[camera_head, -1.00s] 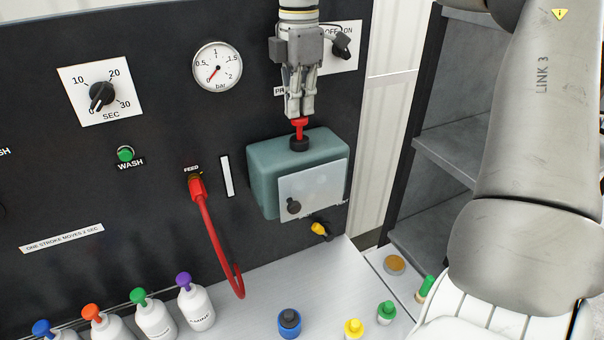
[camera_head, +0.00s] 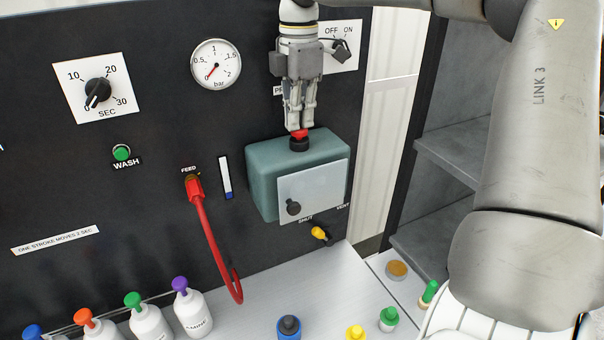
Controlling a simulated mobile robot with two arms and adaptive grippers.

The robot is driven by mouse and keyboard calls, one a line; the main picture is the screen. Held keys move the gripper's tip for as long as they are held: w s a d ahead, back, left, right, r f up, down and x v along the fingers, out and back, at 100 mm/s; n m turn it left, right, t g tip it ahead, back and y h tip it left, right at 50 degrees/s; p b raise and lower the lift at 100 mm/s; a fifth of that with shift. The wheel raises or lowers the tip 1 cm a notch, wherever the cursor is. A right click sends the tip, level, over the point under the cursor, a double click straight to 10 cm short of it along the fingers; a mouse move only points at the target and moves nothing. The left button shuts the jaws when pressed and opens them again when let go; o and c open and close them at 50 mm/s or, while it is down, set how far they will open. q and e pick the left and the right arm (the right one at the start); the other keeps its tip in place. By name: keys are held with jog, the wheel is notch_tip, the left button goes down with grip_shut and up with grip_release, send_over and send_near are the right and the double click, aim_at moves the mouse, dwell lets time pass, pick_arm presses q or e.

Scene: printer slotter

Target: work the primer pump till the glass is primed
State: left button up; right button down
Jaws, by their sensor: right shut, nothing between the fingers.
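The primer pump is a teal housing (camera_head: 262,172) with a red plunger (camera_head: 299,134) in a black collar on top. The plunger is low, with only its red head showing above the collar. My right gripper (camera_head: 299,125) is shut and empty, pointing down with its fingertips at the plunger's head. The sight glass (camera_head: 226,177) is a narrow white vertical strip left of the housing, with blue in its lower end. My left gripper is not in view.
A red hose (camera_head: 207,235) hangs from the FEED port. A gauge (camera_head: 216,64), a SEC dial (camera_head: 98,92) and a green WASH button (camera_head: 122,153) are on the panel. A yellow SHUT/VENT knob (camera_head: 319,233) is below the housing. Bottles (camera_head: 193,314) and caps stand on the counter.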

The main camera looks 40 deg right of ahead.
jog(key=shift+r+p, duration=1.65)
jog(key=shift+r, duration=0.65)
jog(key=shift+f, duration=0.15)
jog(key=shift+f+b, duration=2)
jog(key=shift+f, duration=0.25)
jog(key=shift+r, duration=0.15)
jog(key=shift+r+p, duration=1.75)
jog(key=shift+r, duration=0.5)
